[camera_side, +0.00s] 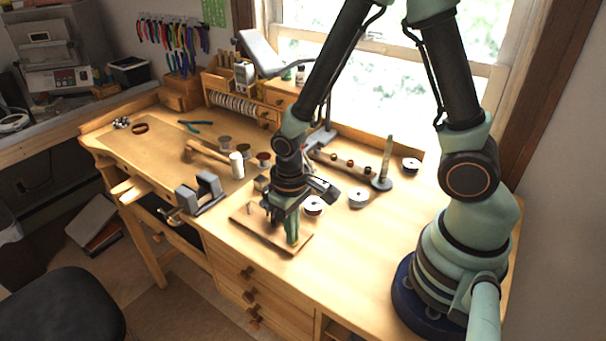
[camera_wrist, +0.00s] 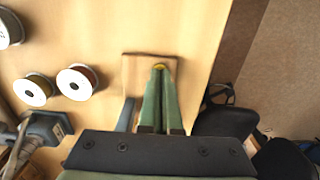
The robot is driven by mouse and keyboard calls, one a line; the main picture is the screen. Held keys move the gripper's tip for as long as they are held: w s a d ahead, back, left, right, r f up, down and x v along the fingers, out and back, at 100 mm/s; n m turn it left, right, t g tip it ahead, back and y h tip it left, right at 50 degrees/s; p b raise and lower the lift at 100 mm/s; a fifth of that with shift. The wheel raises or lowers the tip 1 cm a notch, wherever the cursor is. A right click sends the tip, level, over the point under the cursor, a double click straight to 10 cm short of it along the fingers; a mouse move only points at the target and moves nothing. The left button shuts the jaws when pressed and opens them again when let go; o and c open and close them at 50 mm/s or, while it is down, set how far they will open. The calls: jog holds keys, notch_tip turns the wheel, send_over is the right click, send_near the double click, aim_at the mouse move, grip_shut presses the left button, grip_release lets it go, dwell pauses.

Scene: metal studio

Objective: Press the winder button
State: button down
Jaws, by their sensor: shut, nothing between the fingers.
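A wooden base board (camera_side: 303,237) lies near the front edge of the bench in the side view, with small parts on it, partly hidden behind my gripper. In the wrist view the board (camera_wrist: 132,66) is under my fingertips. A small yellow round piece, which looks like the button (camera_wrist: 159,66), shows right at the fingertips. My gripper (camera_side: 293,240) points down over the board's front right part. Its green fingers are together and empty, and they also show in the wrist view (camera_wrist: 160,72). I cannot tell whether the tips touch the button.
A hammer (camera_side: 207,152) and a tool rack (camera_side: 350,163) are farther back. The bench at front right is clear.

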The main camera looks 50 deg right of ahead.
jog(key=shift+f, duration=0.1)
jog(key=shift+f, duration=0.8)
jog(key=shift+s, duration=0.1)
notch_tip(320, 180, up, 9)
jog(key=shift+w, duration=0.2)
jog(key=shift+r, duration=0.1)
jog(key=d+r+t, duration=0.2)
jog(key=r, duration=0.6)
jog(key=s+d+r+t, duration=0.1)
jog(key=d+r+t, duration=0.2)
jog(key=r, duration=0.5)
jog(key=shift+s+d+t, duration=0.15)
jog(key=shift+s+t, duration=0.05)
jog(key=shift+t, duration=0.1)
